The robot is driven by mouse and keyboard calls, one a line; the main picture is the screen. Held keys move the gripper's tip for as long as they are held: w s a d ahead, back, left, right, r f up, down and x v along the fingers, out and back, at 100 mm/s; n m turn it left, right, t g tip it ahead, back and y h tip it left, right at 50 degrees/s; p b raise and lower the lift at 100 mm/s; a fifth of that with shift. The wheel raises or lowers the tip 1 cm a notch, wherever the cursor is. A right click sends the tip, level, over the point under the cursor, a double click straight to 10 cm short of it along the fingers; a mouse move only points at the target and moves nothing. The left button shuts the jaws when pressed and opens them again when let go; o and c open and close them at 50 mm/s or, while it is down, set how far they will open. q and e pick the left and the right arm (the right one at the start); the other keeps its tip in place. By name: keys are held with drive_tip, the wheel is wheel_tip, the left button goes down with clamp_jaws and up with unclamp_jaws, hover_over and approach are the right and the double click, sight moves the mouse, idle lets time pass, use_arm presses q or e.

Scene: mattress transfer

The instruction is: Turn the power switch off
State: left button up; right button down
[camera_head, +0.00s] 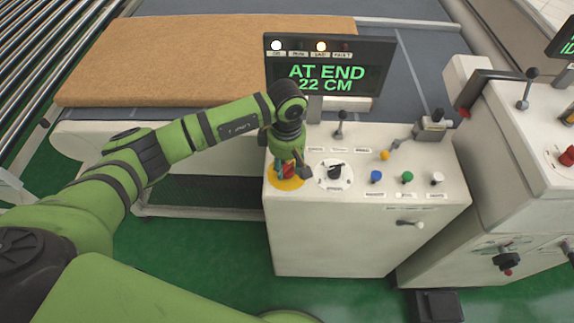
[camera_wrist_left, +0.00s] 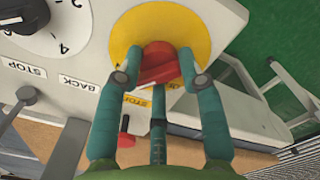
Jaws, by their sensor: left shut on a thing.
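The red power switch (camera_wrist_left: 157,58) sits on a round yellow plate (camera_wrist_left: 190,22) at the left end of the white control console's top. In the head view the red switch (camera_head: 288,169) is partly hidden by my fingers, and the yellow plate (camera_head: 285,184) shows below them. My left gripper (camera_head: 289,164) reaches down onto the switch from above. In the left wrist view its teal fingers stand on both sides of the red handle, and the gripper (camera_wrist_left: 161,60) is shut on it. The handle lies at a slant across the picture. My right gripper is not in view.
The display (camera_head: 330,72) reads "AT END 22 CM"; a white lamp and an amber lamp are lit above. A black dial (camera_head: 335,172), blue (camera_head: 376,176) and green (camera_head: 407,177) buttons and levers are close by. A brown mattress (camera_head: 190,55) lies behind.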

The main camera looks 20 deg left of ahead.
use_arm(q)
drive_tip(key=n+b, duration=0.3)
drive_tip(key=n, duration=0.1)
drive_tip(key=shift+w+a+f+b, duration=0.1)
drive_tip(key=shift+a+f+b, duration=0.1)
drive_tip(key=shift+b, duration=0.15)
drive_tip(key=n+b, duration=0.3)
drive_tip(key=n, duration=0.2)
drive_tip(key=n+b, duration=0.3)
drive_tip(key=n, duration=0.1)
drive_tip(key=shift+s, duration=0.2)
drive_tip(key=shift+r+n+b, duration=0.15)
drive_tip(key=shift+n+b, duration=0.8)
drive_tip(key=shift+n, duration=0.65)
drive_tip(key=shift+s, duration=0.1)
drive_tip(key=o, duration=1.2)
drive_tip(key=shift+s, duration=0.1)
drive_tip(key=shift+r, duration=0.1)
